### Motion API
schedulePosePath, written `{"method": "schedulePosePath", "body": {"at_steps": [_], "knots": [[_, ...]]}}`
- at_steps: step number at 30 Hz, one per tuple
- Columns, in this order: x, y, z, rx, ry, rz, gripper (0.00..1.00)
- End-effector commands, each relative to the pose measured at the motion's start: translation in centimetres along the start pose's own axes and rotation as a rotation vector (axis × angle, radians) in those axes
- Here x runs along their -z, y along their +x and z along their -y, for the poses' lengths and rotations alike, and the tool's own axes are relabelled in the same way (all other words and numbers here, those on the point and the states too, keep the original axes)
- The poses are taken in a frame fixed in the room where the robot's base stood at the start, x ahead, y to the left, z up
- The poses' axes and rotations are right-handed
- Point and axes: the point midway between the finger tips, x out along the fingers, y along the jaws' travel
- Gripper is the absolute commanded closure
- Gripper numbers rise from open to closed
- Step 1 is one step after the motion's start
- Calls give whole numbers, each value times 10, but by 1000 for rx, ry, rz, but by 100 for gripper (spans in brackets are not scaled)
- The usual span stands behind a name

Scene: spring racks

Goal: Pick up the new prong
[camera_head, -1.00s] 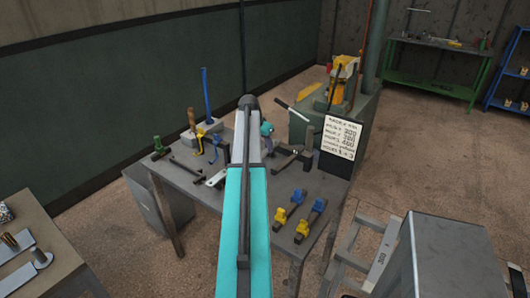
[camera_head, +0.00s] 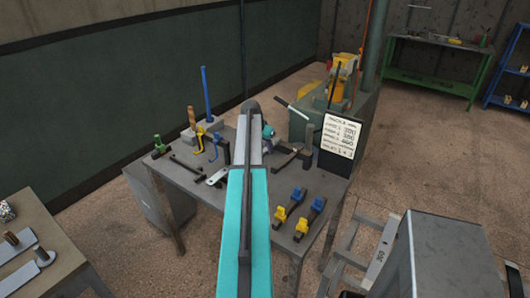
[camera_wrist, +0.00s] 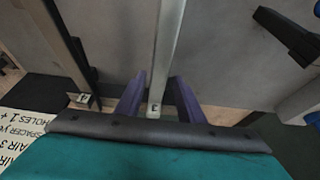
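Which piece is the new prong, I cannot tell for sure. In the wrist view a long pale grey bar (camera_wrist: 167,35) with a small tag marked 3 runs between the two purple fingers of my gripper (camera_wrist: 159,80). The fingers stand apart on either side of it, and I see no clear grip on it. In the head view my arm hides the gripper and the middle of the workbench (camera_head: 262,205). A dark bar (camera_head: 187,168) and a pale flat piece (camera_head: 216,177) lie on the bench to the left of my arm.
Yellow and blue capped pieces (camera_head: 300,228) lie at the bench's front right. A written sign (camera_head: 338,137) stands at its right edge. A block with upright blue rod (camera_head: 206,95) stands at the back left. A grey box (camera_head: 445,255) and a pale frame (camera_head: 360,245) stand front right.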

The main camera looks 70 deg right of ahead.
Motion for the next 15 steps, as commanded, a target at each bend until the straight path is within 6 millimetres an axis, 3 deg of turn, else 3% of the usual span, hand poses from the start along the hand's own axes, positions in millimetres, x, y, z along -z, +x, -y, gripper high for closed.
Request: {"method": "schedulePosePath", "body": {"at_steps": [1, 6, 15], "knots": [[0, 0, 0, 0, 0, 0, 75], [0, 0, 0, 1, -1, 0, 100], [1, -2, 2, 3, -1, -3, 100]]}}
